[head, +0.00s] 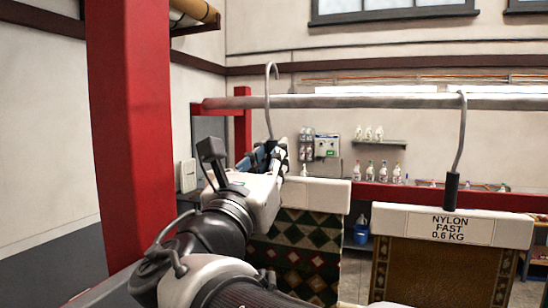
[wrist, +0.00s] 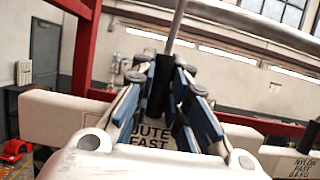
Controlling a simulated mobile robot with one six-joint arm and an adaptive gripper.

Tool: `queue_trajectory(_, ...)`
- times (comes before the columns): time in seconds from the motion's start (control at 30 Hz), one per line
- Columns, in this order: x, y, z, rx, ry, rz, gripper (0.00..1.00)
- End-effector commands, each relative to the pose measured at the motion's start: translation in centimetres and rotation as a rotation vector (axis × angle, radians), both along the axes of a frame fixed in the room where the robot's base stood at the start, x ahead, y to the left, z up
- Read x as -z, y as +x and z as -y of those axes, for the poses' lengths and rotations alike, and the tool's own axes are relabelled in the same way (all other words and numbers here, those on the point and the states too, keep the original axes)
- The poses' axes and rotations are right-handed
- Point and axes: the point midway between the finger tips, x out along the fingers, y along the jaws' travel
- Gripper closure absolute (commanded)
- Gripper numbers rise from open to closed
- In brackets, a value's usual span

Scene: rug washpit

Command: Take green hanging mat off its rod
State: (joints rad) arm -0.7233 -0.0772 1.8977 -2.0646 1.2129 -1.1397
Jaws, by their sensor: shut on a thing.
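The green hanging mat (head: 299,238), with dark green, cream and red diamonds, hangs from a white header bar (head: 318,194) with a metal hook (head: 268,98). My gripper (head: 273,158) is shut on the black grip at the foot of this hook. The wrist view shows the blue-padded fingers of my gripper (wrist: 173,92) on both sides of the black grip (wrist: 160,88), above a partly hidden label reading "JUTE FAST". My arm hides the mat's left part.
A brown mat (head: 433,272) labelled "NYLON FAST 0.6 KG" hangs by its hook (head: 461,135) to the right. A red post (head: 130,130) stands close on the left. Bottles (head: 391,172), a blue bucket (head: 361,230) and a red ledge are behind.

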Motion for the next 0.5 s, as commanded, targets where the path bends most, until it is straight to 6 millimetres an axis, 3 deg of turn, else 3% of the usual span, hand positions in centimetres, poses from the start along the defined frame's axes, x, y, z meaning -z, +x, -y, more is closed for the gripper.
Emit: queue_trajectory(0.5,-0.1,-3.3,-1.2,-0.002,0.002,0.003,1.00)
